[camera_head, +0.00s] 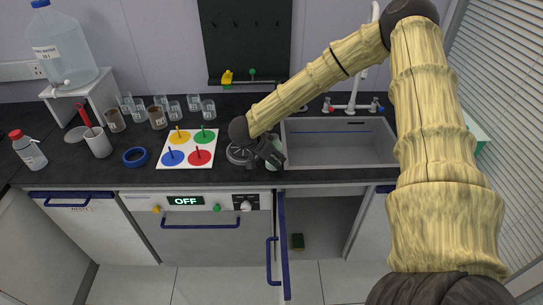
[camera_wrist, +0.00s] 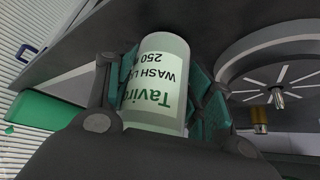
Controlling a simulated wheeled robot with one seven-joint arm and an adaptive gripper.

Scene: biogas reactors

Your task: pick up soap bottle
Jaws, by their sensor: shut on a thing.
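The soap bottle (camera_wrist: 158,85) is a pale cylinder with green lettering and a "WASH" label in the wrist view. It sits between the dark green finger pads of my gripper (camera_wrist: 165,95), which is shut on it. In the head view my gripper (camera_head: 268,155) is over the black counter at the left edge of the sink. Only a pale green bit of the bottle (camera_head: 273,164) shows there, mostly hidden by the gripper. I cannot tell whether the bottle touches the counter.
A round metal slotted fixture (camera_head: 238,154) is just left of my gripper. The sink (camera_head: 340,145) is to the right, with a tap (camera_head: 352,105) behind. A white board with coloured discs (camera_head: 187,147) lies left. A cupboard door (camera_head: 281,245) stands open below.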

